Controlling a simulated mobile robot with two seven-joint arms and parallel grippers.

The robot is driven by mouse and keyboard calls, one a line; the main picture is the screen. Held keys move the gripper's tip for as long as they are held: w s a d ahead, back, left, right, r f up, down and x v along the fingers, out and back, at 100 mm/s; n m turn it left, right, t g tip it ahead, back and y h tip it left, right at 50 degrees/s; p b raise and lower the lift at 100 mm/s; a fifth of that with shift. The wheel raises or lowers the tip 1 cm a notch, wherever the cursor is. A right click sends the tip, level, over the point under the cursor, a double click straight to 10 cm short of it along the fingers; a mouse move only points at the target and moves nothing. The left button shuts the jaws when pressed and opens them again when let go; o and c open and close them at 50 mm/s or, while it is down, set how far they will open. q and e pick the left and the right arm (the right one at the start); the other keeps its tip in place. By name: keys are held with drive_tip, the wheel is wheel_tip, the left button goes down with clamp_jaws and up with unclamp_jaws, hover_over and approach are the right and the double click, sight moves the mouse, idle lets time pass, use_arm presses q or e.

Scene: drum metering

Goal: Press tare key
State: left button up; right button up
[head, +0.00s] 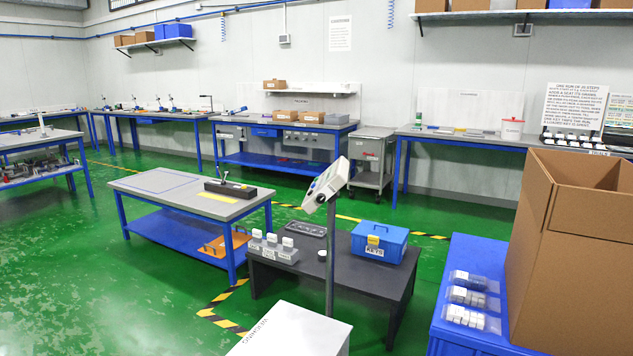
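A white scale indicator (326,184) stands on a dark grey pole (330,262) near the middle of the view. It is tilted, and its display and key face shows at a steep angle. Neither of my grippers shows in the head view.
Behind the pole is a dark low table (345,268) with a blue box (380,241) marked "KEYS" and several white-topped blocks. At right, a blue table (480,255) holds bagged parts beside a large cardboard box (570,260). Green floor is open at left.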

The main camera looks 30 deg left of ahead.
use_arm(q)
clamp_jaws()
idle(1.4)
